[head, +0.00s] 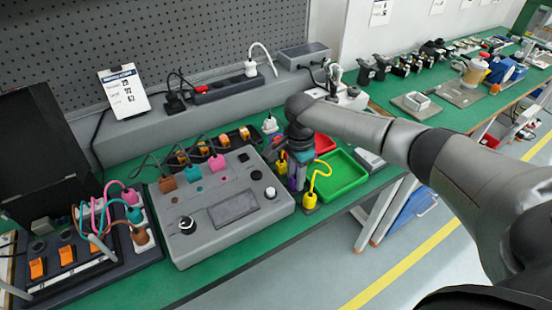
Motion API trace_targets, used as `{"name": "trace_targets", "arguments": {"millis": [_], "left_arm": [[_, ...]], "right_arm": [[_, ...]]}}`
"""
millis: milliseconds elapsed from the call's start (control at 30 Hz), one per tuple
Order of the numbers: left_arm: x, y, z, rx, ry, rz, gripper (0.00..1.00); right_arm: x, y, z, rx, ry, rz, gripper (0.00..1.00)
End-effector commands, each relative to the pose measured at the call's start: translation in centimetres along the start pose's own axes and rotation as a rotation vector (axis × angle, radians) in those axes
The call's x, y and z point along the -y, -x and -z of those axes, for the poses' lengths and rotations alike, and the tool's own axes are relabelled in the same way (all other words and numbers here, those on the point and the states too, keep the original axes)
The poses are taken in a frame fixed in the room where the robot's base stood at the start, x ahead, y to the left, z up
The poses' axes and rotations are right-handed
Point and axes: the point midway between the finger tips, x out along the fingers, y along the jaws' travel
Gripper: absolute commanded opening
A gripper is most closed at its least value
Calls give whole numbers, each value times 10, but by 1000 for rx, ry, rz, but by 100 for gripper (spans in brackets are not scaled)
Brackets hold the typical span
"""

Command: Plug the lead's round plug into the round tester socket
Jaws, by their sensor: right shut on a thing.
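The grey tester box (229,215) lies on the green bench at centre left. My right gripper (294,183) points down just beyond the tester's right edge. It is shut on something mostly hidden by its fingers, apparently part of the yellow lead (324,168). A yellow plug (310,201) on that lead stands at the bench's front edge, right of the gripper. Which end is the round plug I cannot tell. My left gripper is out of view.
A green tray (343,190) and a red tray (322,144) sit right of the gripper. A dark case with coloured plugs (134,214) stands at the left. Power strips lie on the grey shelf (160,128) behind. The front edge drops to the floor.

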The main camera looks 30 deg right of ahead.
Motion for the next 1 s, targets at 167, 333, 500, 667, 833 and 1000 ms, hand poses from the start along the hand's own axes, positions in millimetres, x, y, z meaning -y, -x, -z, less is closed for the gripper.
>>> {"name": "trace_targets", "arguments": {"millis": [167, 333, 500, 667, 833, 1000], "left_arm": [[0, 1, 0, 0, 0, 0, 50], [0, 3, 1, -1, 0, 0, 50], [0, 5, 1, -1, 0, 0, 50], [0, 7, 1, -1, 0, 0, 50], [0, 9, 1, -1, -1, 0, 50], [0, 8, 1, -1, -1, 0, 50]], "right_arm": [[0, 1, 0, 0, 0, 0, 0], [0, 2, 0, 0, 0, 0, 0], [0, 4, 0, 0, 0, 0, 0], [0, 5, 0, 0, 0, 0, 0], [0, 6, 0, 0, 0, 1, 0], [0, 6, 0, 0, 0, 0, 0]]}}
